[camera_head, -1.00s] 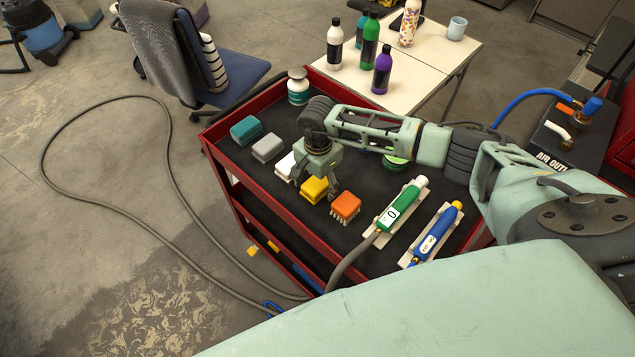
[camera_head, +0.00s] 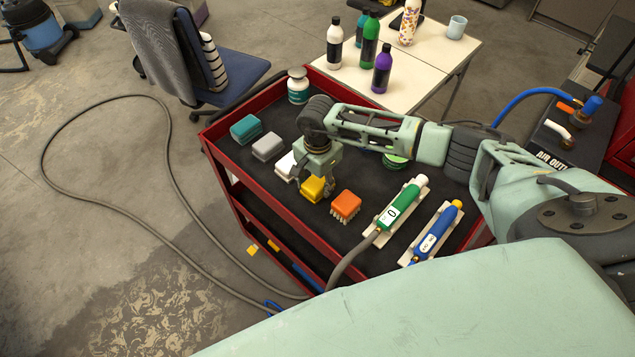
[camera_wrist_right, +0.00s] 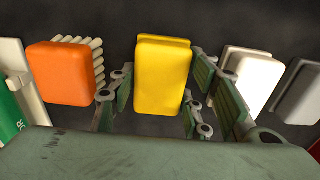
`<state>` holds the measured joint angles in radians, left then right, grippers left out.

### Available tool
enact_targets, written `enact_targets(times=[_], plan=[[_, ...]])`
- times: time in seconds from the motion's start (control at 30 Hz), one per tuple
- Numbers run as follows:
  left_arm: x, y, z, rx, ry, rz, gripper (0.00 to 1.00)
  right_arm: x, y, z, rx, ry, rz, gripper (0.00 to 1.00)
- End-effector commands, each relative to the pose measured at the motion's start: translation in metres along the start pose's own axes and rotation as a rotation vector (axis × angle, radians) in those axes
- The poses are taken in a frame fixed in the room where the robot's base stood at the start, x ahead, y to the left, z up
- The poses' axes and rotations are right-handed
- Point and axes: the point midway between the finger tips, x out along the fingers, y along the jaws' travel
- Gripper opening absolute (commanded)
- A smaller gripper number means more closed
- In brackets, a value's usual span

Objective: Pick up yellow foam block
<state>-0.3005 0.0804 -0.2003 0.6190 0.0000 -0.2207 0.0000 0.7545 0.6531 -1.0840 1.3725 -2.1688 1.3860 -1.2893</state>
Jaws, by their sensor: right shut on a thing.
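The yellow foam block (camera_head: 312,188) sits on the dark top of the red cart, between a white block (camera_head: 285,165) and an orange brush (camera_head: 345,205). My right gripper (camera_head: 314,184) points down over it, with its fingers at the block's sides. In the right wrist view the yellow block (camera_wrist_right: 162,78) stands between the two finger pads (camera_wrist_right: 160,100), and the gripper is shut on it. The block appears to be still at cart-top level. My left gripper is not in view.
Grey (camera_head: 267,146) and teal (camera_head: 246,129) blocks line the cart's left side. A green tool (camera_head: 402,204) and a blue tool (camera_head: 438,230) lie in holders to the right. A hose (camera_head: 352,262) crosses the cart's front edge.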

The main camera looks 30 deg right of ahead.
Motion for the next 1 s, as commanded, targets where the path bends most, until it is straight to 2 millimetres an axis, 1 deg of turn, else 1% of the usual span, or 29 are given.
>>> enact_targets(times=[0.17, 0.27, 0.33, 0.5, 0.7, 0.83, 1.0], plan=[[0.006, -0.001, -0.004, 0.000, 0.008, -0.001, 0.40, -0.011, -0.001, 0.000, -0.001, 0.000, -0.003, 0.21], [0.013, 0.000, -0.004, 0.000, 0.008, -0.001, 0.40, -0.025, -0.002, -0.001, -0.001, 0.002, -0.006, 0.21], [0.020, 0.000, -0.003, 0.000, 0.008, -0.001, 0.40, -0.038, -0.002, -0.001, -0.002, 0.002, -0.007, 0.21], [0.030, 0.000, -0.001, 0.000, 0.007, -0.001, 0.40, -0.058, 0.033, -0.021, 0.002, 0.005, -0.001, 0.21], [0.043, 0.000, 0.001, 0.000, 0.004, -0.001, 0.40, -0.082, 0.067, -0.040, 0.001, 0.004, 0.000, 0.21], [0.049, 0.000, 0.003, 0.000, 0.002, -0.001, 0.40, -0.094, 0.084, -0.048, 0.000, 0.003, 0.000, 0.21], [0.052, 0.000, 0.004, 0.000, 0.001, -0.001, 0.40, -0.105, 0.097, -0.056, 0.001, 0.001, 0.000, 0.21]])
